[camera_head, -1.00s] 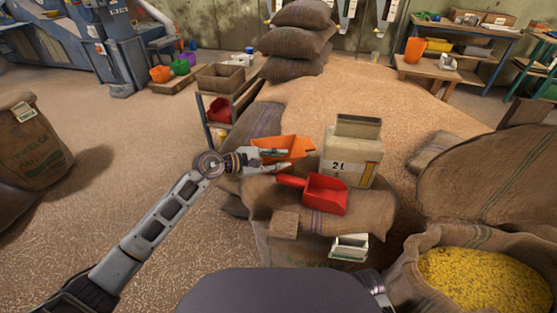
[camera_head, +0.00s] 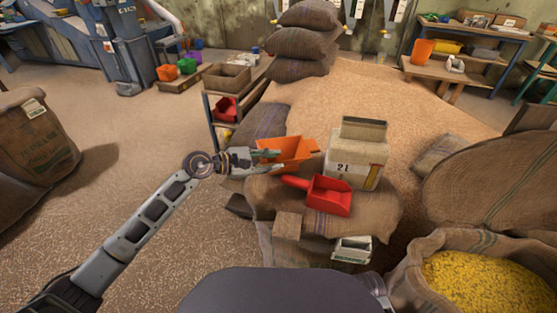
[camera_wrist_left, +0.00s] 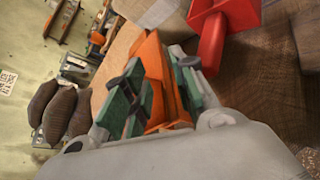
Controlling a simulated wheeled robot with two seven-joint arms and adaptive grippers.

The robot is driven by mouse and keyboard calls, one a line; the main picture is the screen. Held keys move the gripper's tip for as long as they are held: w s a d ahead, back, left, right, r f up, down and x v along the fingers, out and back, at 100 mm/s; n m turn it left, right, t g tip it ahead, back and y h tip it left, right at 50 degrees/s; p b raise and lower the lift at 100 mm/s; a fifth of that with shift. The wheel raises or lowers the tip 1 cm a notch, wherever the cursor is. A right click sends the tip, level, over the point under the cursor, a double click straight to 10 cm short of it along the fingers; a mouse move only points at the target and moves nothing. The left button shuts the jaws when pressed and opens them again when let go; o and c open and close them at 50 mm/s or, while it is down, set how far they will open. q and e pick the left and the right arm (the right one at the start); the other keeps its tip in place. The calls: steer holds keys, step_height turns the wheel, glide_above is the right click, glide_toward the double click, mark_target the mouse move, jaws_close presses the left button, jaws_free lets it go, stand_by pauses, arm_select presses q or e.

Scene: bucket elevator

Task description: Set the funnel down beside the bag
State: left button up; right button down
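The orange funnel (camera_head: 289,152) lies on sacking beside the tan bag marked 2L (camera_head: 356,160), to its left. My left gripper (camera_head: 283,162) is at the funnel's left side, its fingers spread. In the left wrist view the orange funnel (camera_wrist_left: 158,80) shows between the green-padded fingers; I cannot tell whether a finger still touches it. The funnel's underside is hidden. My right gripper is in neither current view.
A red scoop (camera_head: 329,194) lies on the sack just in front of the bag. A sack of yellow grain (camera_head: 408,285) stands at front right. A shelf (camera_head: 209,112) with a red bin is behind the funnel.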

arm_select(q)
steer(key=v, duration=0.7)
steer(key=shift+s+a, duration=0.2)
steer(key=shift+a, duration=0.05)
steer(key=shift+r, duration=0.15)
steer(key=shift+d, duration=0.1)
stand_by(0.5)
